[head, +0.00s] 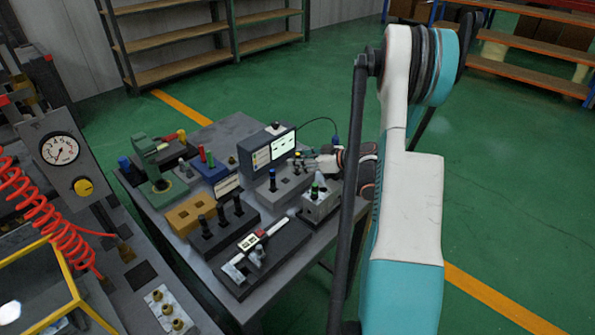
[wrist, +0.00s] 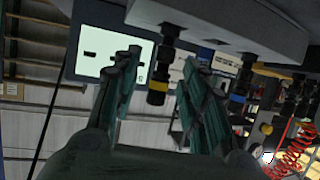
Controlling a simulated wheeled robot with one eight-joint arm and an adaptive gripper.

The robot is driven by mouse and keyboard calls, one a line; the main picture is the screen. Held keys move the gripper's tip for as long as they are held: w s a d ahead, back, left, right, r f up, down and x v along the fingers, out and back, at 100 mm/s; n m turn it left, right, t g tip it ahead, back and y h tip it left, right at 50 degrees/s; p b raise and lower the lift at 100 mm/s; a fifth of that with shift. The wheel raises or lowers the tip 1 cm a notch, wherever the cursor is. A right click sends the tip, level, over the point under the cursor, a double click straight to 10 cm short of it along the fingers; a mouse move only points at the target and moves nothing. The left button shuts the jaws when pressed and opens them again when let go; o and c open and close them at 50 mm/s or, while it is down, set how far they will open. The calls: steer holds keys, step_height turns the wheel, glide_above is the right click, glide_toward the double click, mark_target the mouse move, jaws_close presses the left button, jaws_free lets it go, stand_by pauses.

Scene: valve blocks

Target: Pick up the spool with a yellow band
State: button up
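The spool with a yellow band is a dark cylinder at the middle of the wrist view (wrist: 158,80), seated at the grey block (wrist: 220,25), which appears upside down there. In the head view, a small yellow patch (head: 298,154) shows near the gripper's tips; most of that spool is hidden. My gripper (wrist: 163,65) is open, with one finger on each side of the yellow-banded spool in the picture and visible gaps between. I cannot tell how deep the spool sits between them. In the head view, my gripper (head: 312,162) reaches over the grey block (head: 285,187) from the right.
A blue-banded spool (wrist: 240,85) stands close beside the yellow one, also in the head view (head: 272,178). A green-banded part (head: 315,186) sits on a light block in front. A monitor (head: 275,150) stands behind. A caliper (head: 250,240) lies toward the table's front.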

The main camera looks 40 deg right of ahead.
steer(key=shift+w+a+f, duration=0.25)
steer(key=shift+w+f, duration=0.05)
steer(key=shift+w, duration=0.3)
steer(key=shift+r, duration=0.1)
steer(key=shift+c, duration=0.4)
jaws_close()
steer(key=shift+r, duration=0.1)
